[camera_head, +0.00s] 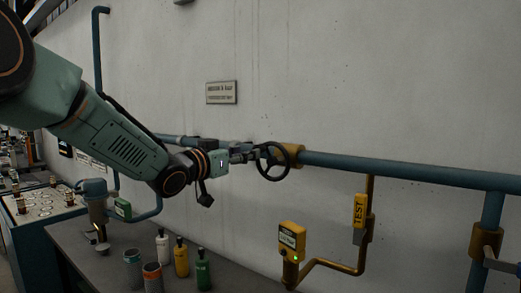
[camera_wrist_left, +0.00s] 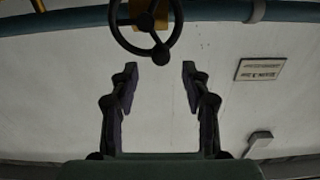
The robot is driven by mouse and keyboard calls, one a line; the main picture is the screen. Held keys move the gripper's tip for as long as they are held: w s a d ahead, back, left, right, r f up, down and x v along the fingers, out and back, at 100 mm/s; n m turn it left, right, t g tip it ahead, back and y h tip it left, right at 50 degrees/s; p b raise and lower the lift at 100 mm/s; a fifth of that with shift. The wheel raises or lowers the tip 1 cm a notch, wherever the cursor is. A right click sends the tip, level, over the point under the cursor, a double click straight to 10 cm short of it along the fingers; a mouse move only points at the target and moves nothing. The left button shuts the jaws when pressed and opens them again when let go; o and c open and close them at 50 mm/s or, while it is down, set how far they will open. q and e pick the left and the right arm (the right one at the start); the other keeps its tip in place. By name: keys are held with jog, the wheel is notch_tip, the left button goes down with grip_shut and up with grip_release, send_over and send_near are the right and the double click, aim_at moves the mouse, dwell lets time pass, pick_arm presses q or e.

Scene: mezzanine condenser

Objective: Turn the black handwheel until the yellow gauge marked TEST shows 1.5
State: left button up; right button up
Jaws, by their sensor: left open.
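The black handwheel (camera_head: 272,160) sits on the blue wall pipe. In the left wrist view the handwheel (camera_wrist_left: 146,22) is at the top, beyond the fingertips. My left gripper (camera_head: 244,154) is right beside the wheel in the head view. In the left wrist view my left gripper (camera_wrist_left: 160,68) has its two fingers wide apart, with nothing between them. The yellow gauge (camera_head: 291,238) stands lower right of the wheel, with a small display and a green light; its reading is too small to make out. A yellow tag (camera_head: 360,210) marked TEST hangs to its right. My right gripper is out of view.
The blue pipe (camera_head: 420,172) runs along the wall. A dark bench (camera_head: 225,275) below carries several bottles, including a yellow one (camera_head: 181,258), and cans. A control panel (camera_head: 45,205) stands at the left. A sign (camera_head: 221,92) hangs on the otherwise bare wall.

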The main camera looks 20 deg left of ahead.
aim_at(268, 163)
pick_arm(q)
jog(key=x, duration=0.2)
jog(key=p+x, duration=0.1)
jog(key=x, duration=0.3)
jog(key=shift+w+a+f, duration=0.1)
jog(key=shift+w+f, duration=0.2)
jog(key=shift+w, duration=0.15)
jog(key=shift+r, duration=0.1)
jog(key=shift+s+d+r, duration=0.25)
jog(key=shift+s, duration=0.05)
jog(key=shift+w+a+f, duration=0.2)
jog(key=shift+w+f, duration=0.1)
jog(key=shift+w, duration=0.15)
jog(key=c, duration=0.3)
jog(key=shift+s+r, duration=0.15)
jog(key=shift+s, duration=0.1)
jog(key=c, duration=0.4)
grip_shut()
